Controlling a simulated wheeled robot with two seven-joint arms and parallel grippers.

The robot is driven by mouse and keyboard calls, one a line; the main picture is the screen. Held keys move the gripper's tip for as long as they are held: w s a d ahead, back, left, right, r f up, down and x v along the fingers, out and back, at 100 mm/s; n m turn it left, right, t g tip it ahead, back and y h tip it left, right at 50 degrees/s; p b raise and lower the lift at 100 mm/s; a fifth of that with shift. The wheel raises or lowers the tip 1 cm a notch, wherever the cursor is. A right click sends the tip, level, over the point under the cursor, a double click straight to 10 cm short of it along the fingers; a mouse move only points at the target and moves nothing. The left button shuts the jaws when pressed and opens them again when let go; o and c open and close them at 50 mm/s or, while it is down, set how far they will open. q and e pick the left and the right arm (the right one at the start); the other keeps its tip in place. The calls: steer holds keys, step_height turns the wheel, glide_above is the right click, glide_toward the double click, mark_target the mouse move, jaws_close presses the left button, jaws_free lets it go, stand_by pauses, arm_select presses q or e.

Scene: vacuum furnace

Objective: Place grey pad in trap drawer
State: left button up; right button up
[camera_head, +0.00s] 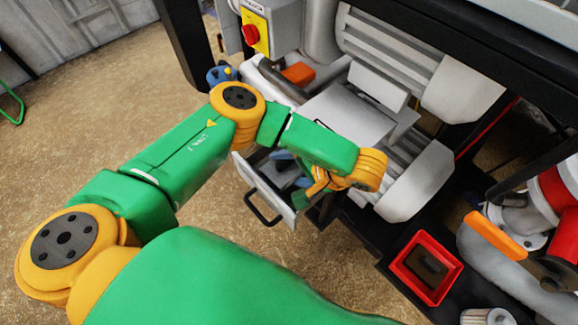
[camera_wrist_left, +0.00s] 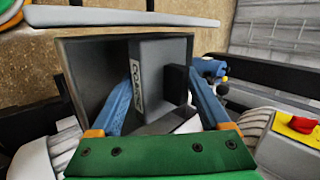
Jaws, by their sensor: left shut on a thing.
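The trap drawer (camera_head: 262,187) is pulled open below the machine, with a black handle on its pale front. In the left wrist view, the drawer's grey inner wall (camera_wrist_left: 82,62) surrounds my fingers. My left gripper (camera_wrist_left: 163,82) has blue fingers and is shut on the grey pad (camera_wrist_left: 150,62), a block with lettering on its left face and a black part on its right. The pad is held upright inside the drawer's outline. I cannot tell whether it touches the drawer floor. In the head view my wrist hides most of the left gripper (camera_head: 297,180) and the pad.
A red tray (camera_head: 399,267) with a dark piece inside stands at lower right. A yellow box with a red knob (camera_head: 250,34) is above the drawer. Grey machine housings (camera_head: 405,50) and a black frame crowd the right. The floor at left is open.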

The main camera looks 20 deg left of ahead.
arm_select(q)
steer(key=shift+f, duration=0.2)
steer(key=o, duration=1.4)
steer(key=shift+c, duration=0.2)
steer(key=shift+r, duration=0.3)
steer(key=shift+r+p, duration=0.65)
steer(key=shift+p, duration=0.35)
steer(key=v, duration=1.1)
steer(key=shift+d+b, duration=0.3)
steer(key=shift+b, duration=0.05)
steer(key=shift+s, duration=0.1)
